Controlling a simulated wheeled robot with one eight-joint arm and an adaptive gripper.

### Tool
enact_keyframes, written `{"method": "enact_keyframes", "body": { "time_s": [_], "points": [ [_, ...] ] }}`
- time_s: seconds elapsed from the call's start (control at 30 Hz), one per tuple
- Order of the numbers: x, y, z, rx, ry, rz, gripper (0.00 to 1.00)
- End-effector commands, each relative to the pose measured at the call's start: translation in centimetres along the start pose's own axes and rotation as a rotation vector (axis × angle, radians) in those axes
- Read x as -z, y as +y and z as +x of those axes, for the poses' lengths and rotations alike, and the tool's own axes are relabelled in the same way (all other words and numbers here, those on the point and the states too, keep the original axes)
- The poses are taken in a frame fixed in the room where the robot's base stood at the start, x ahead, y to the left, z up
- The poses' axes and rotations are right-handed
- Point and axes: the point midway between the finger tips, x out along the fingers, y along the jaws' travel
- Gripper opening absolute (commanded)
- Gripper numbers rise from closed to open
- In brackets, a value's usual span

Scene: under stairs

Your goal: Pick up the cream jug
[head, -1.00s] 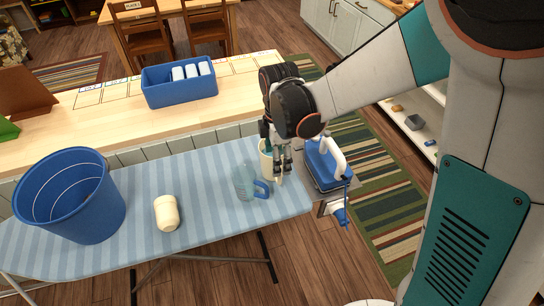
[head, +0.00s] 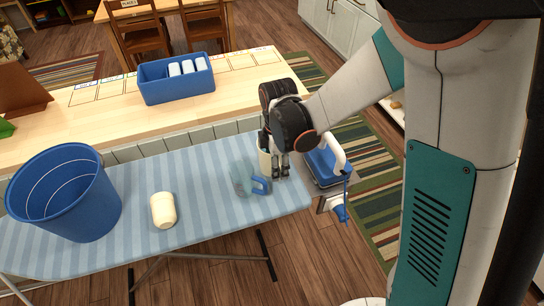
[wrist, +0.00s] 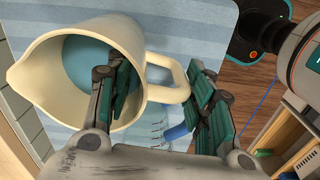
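The cream jug (head: 264,162) stands at the far right end of the striped ironing board, partly hidden behind my gripper (head: 280,172). In the wrist view, the jug (wrist: 40,80) shows its open mouth, a spout at the left and a handle (wrist: 178,84) at the right. My gripper (wrist: 165,105) is open. One finger lies over or inside the jug's mouth; I cannot tell how deep. The other finger is beyond the handle, so the handle is between the fingers. I see no clear grip on it.
A clear mug with a blue handle (head: 243,180) stands close by on the ironing board (head: 205,195). A cream container (head: 163,210) and a large blue bucket (head: 65,195) are farther left. A blue and white iron (head: 325,160) is just right of my gripper.

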Motion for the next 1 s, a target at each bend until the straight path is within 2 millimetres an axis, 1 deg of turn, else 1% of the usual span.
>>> {"method": "enact_keyframes", "body": {
  "time_s": [0.03,0.07,0.1,0.13,0.47,0.63,0.87,1.0],
  "points": [
    [0.0,-0.1,0.0,0.002,0.000,0.000,0.22],
    [0.0,-0.1,0.0,0.002,0.000,0.000,0.15],
    [0.0,-0.1,0.1,0.002,0.000,0.000,0.06],
    [0.0,-0.1,0.1,0.002,0.000,0.000,0.00],
    [0.0,-0.2,0.0,0.003,0.000,0.000,0.00],
    [0.0,-0.1,-0.4,0.003,0.000,0.000,0.00],
    [0.0,-0.1,-1.7,0.002,0.000,0.000,0.00],
    [0.0,-0.1,-3.0,0.002,0.000,0.000,0.00]
  ]
}}
